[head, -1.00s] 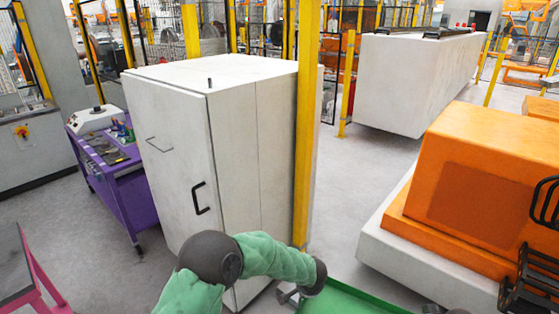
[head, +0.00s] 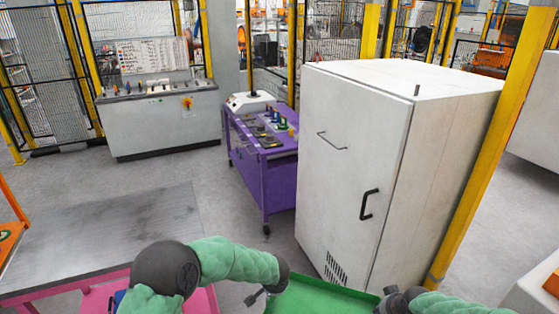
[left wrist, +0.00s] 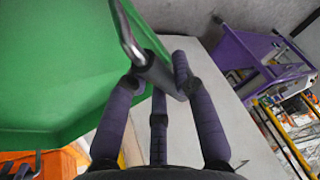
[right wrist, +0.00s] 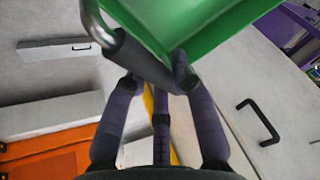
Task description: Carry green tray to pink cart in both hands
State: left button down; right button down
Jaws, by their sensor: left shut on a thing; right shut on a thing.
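The green tray (head: 322,297) shows at the bottom of the head view, held between my two arms. My left gripper (left wrist: 160,75) is shut on the grey handle at one end of the tray. My right gripper (right wrist: 155,70) is shut on the handle at the other end. In the head view the left gripper (head: 262,293) and right gripper (head: 385,298) are partly cut off by the lower edge. The pink cart (head: 95,297) with a grey top is at the lower left, beside my left arm and apart from the tray.
A tall white cabinet (head: 345,165) stands just ahead of the tray, with a yellow post (head: 490,150) at its right. A purple cart (head: 265,175) with tools is behind it. A grey control desk (head: 165,120) is at the back left. Grey floor (head: 120,180) is clear between.

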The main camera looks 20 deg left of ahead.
aim_at(113, 221)
jog(key=j+u, duration=0.4)
jog(key=i+j+u, duration=0.1)
jog(key=j+u, duration=0.3)
jog(key=i+j+u, duration=0.15)
jog(key=j+u, duration=0.25)
